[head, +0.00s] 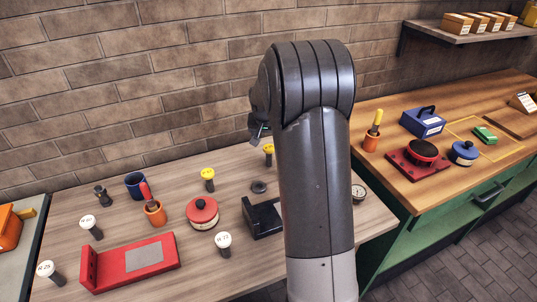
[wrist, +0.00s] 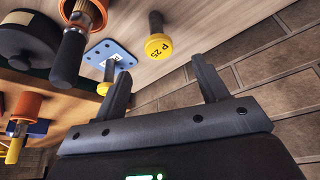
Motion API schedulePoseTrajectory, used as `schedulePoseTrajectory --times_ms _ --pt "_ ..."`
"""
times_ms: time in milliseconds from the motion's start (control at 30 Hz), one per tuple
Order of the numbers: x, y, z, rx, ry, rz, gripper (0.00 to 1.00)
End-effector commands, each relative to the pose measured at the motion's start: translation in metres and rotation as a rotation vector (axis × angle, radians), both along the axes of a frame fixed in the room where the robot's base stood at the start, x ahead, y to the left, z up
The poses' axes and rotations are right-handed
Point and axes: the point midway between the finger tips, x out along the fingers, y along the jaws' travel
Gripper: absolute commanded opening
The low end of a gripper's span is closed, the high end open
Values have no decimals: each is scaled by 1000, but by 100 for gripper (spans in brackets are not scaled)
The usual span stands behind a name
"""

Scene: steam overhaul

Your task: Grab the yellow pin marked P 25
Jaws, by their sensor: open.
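The yellow pin marked P 25 (wrist: 158,47) shows in the wrist view, its round labelled head facing me and its dark shank standing on the wooden bench. My gripper (wrist: 161,66) is open and empty, its two fingers spread to either side below the pin in the picture, with the pin apart from them. In the head view two yellow-headed pins show, one in the middle of the bench (head: 208,174) and one beside my arm (head: 268,149). Their marks are too small to read there. My arm hides part of the bench, and only a bit of my gripper (head: 259,130) shows.
A blue plate with holes (wrist: 110,57) lies near the left finger, with another yellow thing (wrist: 104,88) partly hidden there. White-headed pins (head: 224,240), a red pot (head: 202,212), a black block (head: 262,217) and a red tray (head: 130,262) stand on the bench. A brick wall (head: 150,80) closes the back.

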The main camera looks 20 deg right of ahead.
Motion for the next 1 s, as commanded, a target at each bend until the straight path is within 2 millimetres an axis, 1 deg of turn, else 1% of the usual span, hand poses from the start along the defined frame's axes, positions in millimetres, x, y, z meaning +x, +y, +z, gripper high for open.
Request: schedulePoseTrajectory --times_ms 133,300,400,567,800,900,1000 --pt "6 -4 -15 1 2 -4 67" --pt "15 -9 -40 1 4 -4 67" --pt "19 -11 -49 0 2 -4 67" --pt "22 -13 -57 0 1 -4 67" --pt "33 -21 -87 1 3 -4 67" --pt "37 -23 -96 0 1 -2 67" --pt "39 -24 -100 0 0 -2 67"
